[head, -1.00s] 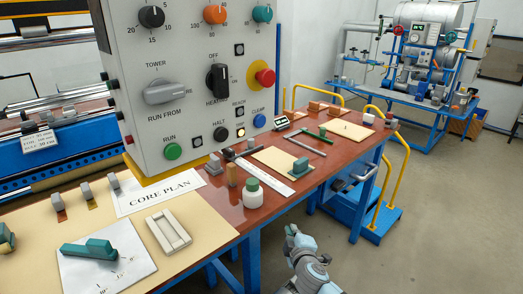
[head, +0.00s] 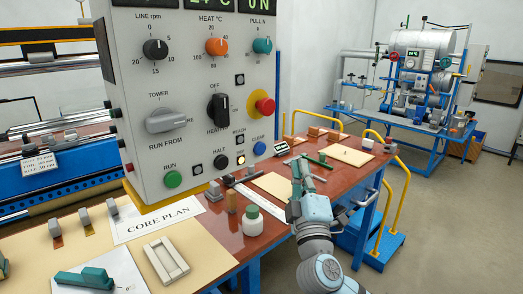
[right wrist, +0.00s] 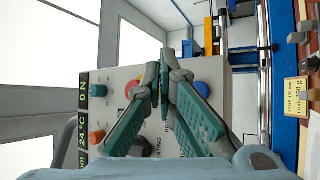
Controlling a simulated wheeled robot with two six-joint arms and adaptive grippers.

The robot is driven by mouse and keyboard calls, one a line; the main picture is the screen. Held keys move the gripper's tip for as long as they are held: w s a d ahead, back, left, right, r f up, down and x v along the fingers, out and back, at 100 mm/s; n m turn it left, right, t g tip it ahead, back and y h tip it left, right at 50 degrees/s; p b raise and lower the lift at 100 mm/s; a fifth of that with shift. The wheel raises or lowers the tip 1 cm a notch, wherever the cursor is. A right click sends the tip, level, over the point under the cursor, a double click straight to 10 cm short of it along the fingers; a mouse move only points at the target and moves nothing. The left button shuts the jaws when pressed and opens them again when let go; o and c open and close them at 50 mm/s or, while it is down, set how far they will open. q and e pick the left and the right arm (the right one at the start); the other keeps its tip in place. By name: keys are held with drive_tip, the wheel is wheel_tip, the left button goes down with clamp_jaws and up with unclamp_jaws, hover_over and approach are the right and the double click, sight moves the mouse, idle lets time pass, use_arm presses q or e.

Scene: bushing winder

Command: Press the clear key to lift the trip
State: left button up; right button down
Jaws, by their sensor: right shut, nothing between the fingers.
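The blue clear key (head: 259,149) is at the lower right of the grey control panel (head: 200,105), under its label. It also shows in the right wrist view (right wrist: 202,90), beside the fingers. My right gripper (head: 299,168) is over the table, to the right of and below the key in the head view, apart from the panel. Its fingers are shut and empty; in the right wrist view the fingertips (right wrist: 164,68) come together in front of the panel. The left gripper is not in view.
Near the key are the black halt button (head: 220,160), a lit yellow lamp (head: 240,160) and the red stop button (head: 265,106). A green-capped white bottle (head: 252,222) stands on the table below the panel. A core plan sheet (head: 160,218) lies to the left.

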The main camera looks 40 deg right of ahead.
sight(261, 149)
drive_tip(key=w, duration=0.8)
drive_tip(key=shift+w+a+b, duration=0.4)
drive_tip(key=shift+b, duration=0.05)
drive_tip(key=shift+w+f, duration=0.1)
drive_tip(key=shift+w, duration=0.1)
idle(1.0)
drive_tip(key=shift+w, duration=0.25)
drive_tip(key=shift+w, duration=0.4)
idle(0.6)
drive_tip(key=shift+s, duration=0.85)
